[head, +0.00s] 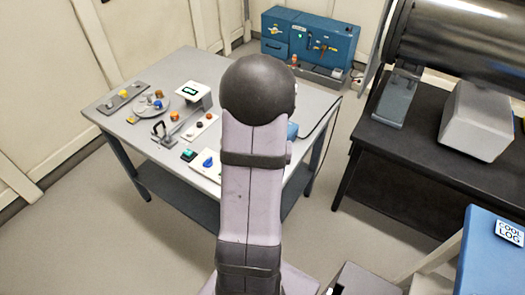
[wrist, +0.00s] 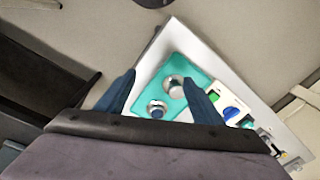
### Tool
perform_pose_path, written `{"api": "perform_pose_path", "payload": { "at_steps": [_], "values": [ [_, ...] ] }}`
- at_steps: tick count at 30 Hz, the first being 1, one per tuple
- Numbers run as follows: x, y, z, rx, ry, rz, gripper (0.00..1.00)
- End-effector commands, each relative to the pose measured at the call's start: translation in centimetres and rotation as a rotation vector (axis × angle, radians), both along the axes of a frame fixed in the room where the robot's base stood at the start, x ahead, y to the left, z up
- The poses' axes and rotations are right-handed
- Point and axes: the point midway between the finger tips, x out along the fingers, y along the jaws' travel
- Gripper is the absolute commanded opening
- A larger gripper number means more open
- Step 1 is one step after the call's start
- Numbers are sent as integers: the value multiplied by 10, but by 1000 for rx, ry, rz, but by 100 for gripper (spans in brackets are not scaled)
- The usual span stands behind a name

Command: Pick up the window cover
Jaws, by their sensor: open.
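In the wrist view a teal mat (wrist: 190,68) lies on the corner of the light grey table (wrist: 222,66). A silver round cap with a knob (wrist: 173,85) stands on it, and a silver ring with a dark blue centre (wrist: 156,109) sits nearer. I cannot tell for sure which of these is the window cover. My gripper (wrist: 159,78) is open and empty above the mat, its blue fingers on either side of these two parts in the picture. In the head view my arm hides the gripper and most of that table corner.
A white plate with a blue knob (wrist: 231,112) and a green button lie right of the mat. In the head view, the table (head: 185,68) also holds a round plate (head: 153,105) and a stand. A blue cabinet (head: 310,42) is behind; a black bench (head: 385,150) is right.

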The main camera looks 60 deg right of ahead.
Motion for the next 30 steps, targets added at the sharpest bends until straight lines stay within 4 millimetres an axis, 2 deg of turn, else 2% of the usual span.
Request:
{"api": "perform_pose_path", "payload": {
  "at_steps": [1, 3, 5, 12, 30],
  "values": [
    [17, -25, 6, -65, -38, 39, 61],
    [34, -54, 23, -153, -82, 102, 61],
    [39, -63, 27, -189, -94, 153, 61],
    [41, -66, 28, -226, -88, 272, 61],
    [45, -70, 6, -223, -87, 277, 61]
  ]
}}
